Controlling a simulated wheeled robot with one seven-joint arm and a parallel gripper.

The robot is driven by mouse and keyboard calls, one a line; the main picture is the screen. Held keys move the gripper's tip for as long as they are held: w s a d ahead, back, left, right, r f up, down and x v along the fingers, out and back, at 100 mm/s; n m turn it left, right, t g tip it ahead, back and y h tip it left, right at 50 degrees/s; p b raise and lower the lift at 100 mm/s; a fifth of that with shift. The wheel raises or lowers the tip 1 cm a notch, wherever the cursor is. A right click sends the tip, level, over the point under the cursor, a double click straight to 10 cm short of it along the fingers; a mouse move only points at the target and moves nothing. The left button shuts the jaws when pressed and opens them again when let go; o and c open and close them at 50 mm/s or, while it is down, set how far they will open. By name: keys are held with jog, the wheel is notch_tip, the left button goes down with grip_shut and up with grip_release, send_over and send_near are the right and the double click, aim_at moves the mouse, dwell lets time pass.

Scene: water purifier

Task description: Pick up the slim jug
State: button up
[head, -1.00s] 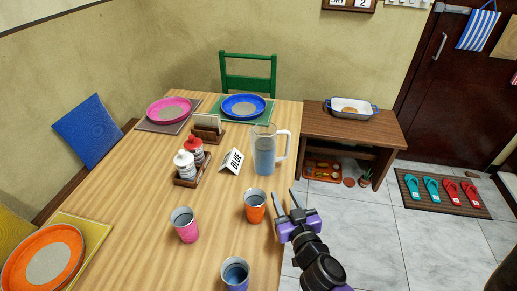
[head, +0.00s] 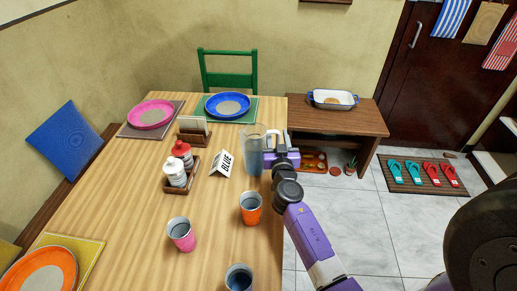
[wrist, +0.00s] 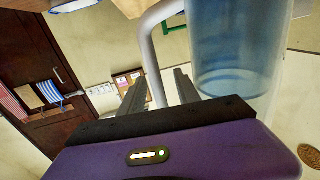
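The slim jug (head: 251,153), clear with bluish water in it, stands upright on the table near its right edge. Its white handle faces right, towards my gripper (head: 279,146). In the wrist view the jug (wrist: 232,55) fills the upper right, and the handle (wrist: 149,48) runs down between the two fingers of my gripper (wrist: 160,88). The fingers are apart, with gaps visible beside the handle, so it is not clamped. The lower end of the handle is hidden behind the gripper body.
An orange cup (head: 250,208), a pink cup (head: 181,234) and a purple cup (head: 239,278) stand nearer on the table (head: 125,215). A low wooden bench (head: 345,120) stands beyond, at right.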

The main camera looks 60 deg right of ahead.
jog(key=shift+w+d, duration=0.3)
jog(key=shift+d, duration=0.3)
grip_shut()
dwell(0.6)
dwell(0.4)
